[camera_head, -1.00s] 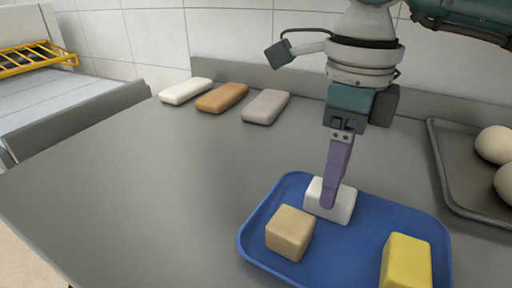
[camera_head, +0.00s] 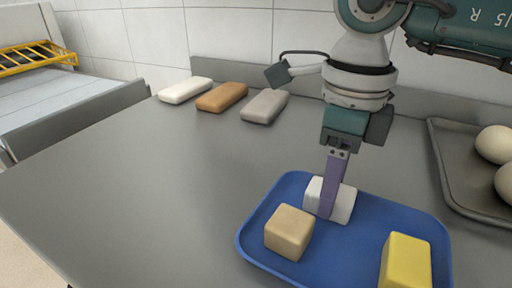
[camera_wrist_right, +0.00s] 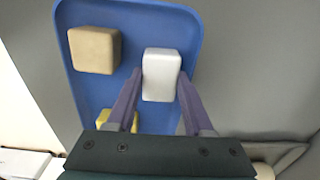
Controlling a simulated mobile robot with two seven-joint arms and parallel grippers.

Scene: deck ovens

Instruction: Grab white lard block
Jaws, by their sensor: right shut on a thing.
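The white lard block (camera_head: 342,201) sits at the back of a blue tray (camera_head: 262,228). My right gripper (camera_head: 327,212) reaches down from above with its purple fingers on the block. In the right wrist view, the white block (camera_wrist_right: 161,74) is between the two fingertips (camera_wrist_right: 160,84), one on each side. The right gripper is shut on it. The block shows no clear lift from the tray. My left gripper is not in view.
A tan block (camera_head: 290,232) and a yellow block (camera_head: 405,264) share the blue tray. A dark tray (camera_head: 447,180) with pale round pieces stands at right. White (camera_head: 185,90), brown (camera_head: 222,97) and grey (camera_head: 265,106) bars lie at the back. The counter's left middle is clear.

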